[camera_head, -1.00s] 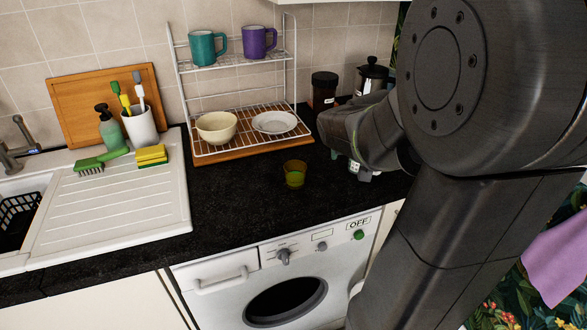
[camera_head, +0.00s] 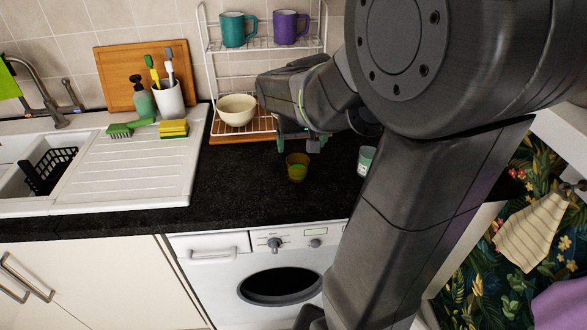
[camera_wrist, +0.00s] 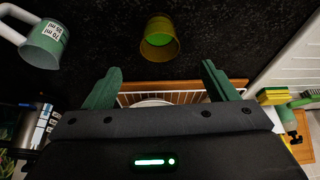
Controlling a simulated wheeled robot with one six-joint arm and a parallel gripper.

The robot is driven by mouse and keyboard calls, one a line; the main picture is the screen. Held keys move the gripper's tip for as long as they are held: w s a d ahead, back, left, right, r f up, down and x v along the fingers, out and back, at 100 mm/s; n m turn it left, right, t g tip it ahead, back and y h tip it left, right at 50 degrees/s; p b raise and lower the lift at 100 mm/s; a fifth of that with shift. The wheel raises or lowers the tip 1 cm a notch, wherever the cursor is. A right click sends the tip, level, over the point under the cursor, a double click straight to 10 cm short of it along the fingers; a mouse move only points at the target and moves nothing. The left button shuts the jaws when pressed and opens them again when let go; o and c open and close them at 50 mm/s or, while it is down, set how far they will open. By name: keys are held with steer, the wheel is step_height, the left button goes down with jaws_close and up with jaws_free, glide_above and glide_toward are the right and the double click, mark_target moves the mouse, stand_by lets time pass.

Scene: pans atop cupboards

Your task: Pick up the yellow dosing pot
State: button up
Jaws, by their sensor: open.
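The yellow dosing pot (camera_head: 297,167) is a small see-through cup standing on the black worktop, in front of the dish rack. In the wrist view the yellow pot (camera_wrist: 160,40) lies beyond the fingertips, near the top middle. My gripper (camera_head: 299,144) hovers just behind the pot in the head view. Its two green fingers (camera_wrist: 160,85) are spread wide with nothing between them. The fingers do not touch the pot. My arm hides part of the worktop and rack.
A white-handled measuring cup (camera_wrist: 45,45) stands near the pot; it shows partly in the head view (camera_head: 366,160). The wire rack (camera_head: 214,122) holds a cream bowl (camera_head: 237,109) and two mugs (camera_head: 237,29). The white sink drainer (camera_head: 130,180) is left. Worktop left of the pot is clear.

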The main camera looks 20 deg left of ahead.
mark_target(297, 164)
steer(key=p+x, duration=0.1)
steer(key=x, duration=1.1)
steer(key=shift+w+a+f, duration=0.1)
steer(key=shift+w+f, duration=0.1)
steer(key=shift+f, duration=0.15)
steer(key=c, duration=1.1)
